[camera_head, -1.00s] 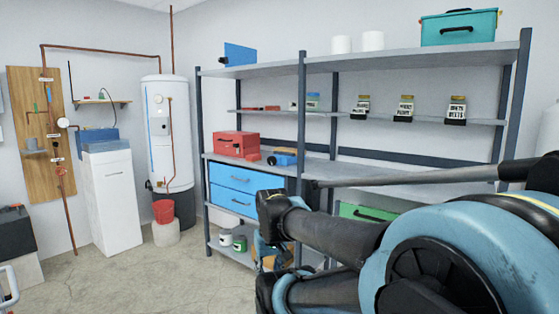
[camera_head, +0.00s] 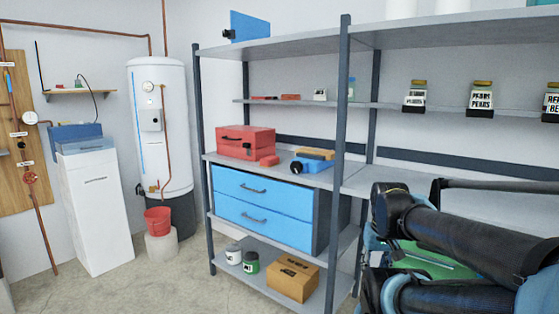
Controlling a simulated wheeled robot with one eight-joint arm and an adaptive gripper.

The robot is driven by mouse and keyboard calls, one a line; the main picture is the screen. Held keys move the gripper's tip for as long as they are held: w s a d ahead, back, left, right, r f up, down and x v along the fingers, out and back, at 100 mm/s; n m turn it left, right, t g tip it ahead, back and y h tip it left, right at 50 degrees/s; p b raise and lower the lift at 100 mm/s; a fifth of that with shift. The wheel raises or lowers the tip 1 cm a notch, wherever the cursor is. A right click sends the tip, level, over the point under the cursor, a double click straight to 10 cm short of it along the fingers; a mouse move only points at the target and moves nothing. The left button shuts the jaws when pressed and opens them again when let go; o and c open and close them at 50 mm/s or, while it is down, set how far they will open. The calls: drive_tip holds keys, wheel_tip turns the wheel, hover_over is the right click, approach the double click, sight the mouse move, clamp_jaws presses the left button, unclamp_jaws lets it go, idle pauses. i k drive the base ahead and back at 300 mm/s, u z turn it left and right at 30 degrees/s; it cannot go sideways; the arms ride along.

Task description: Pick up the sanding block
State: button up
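I cannot tell for certain which item is the sanding block. A small red block (camera_head: 268,160) lies on the middle shelf beside the red toolbox. A tan, flat-topped block (camera_head: 316,153) shows just behind or on a blue tool (camera_head: 308,165) to its right. Small orange-red pieces (camera_head: 290,97) also lie on the narrow upper shelf. My dark arm links with blue rings fill the lower right of the head view. My gripper cannot be made out there.
A water heater (camera_head: 160,125), red bucket (camera_head: 158,220) and white cabinet (camera_head: 98,208) stand left. Floor in front is open.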

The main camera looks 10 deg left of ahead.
sight(270, 162)
drive_tip(key=u, duration=0.3)
drive_tip(key=i, duration=0.9)
drive_tip(key=u, duration=0.5)
